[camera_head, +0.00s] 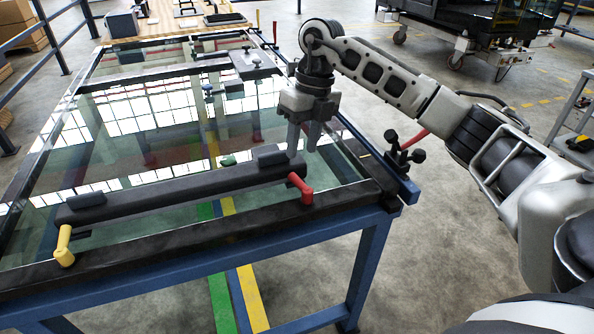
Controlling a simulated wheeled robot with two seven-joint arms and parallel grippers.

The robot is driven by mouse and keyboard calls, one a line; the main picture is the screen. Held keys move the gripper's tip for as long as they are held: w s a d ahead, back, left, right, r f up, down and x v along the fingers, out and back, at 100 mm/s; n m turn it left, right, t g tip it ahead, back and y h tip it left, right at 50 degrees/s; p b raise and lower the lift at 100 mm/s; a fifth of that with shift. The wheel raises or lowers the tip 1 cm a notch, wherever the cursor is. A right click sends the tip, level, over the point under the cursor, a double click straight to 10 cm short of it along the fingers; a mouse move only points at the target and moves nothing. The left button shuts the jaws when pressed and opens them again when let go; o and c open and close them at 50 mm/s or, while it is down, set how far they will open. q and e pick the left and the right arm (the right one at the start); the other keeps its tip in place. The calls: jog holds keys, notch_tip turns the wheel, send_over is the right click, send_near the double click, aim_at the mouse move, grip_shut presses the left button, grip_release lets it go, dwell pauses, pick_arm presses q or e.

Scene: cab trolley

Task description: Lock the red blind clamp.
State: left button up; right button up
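The red clamp handle (302,188) sits at the right end of a long black bar (180,197) that lies across the near part of the glass panel. Its upper part slants toward the bar and its lower part hangs down beside the near black frame edge. My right gripper (304,146) points down above the glass, just behind the bar's right end and above the red handle in the picture. Its two fingers are apart with nothing seen between them. It appears not to touch the handle. My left gripper is not in view.
A yellow handle (64,246) is at the bar's left end. A green knob (228,160) shows behind the bar. Black knobs and a red lever (415,139) stick out from the trolley's blue right edge (365,150).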

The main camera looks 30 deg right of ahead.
aim_at(297, 177)
jog(key=f, duration=0.3)
jog(key=a+f, duration=0.1)
jog(key=f, duration=0.2)
jog(key=shift+a+f, duration=0.2)
jog(key=shift+f, duration=0.2)
grip_shut()
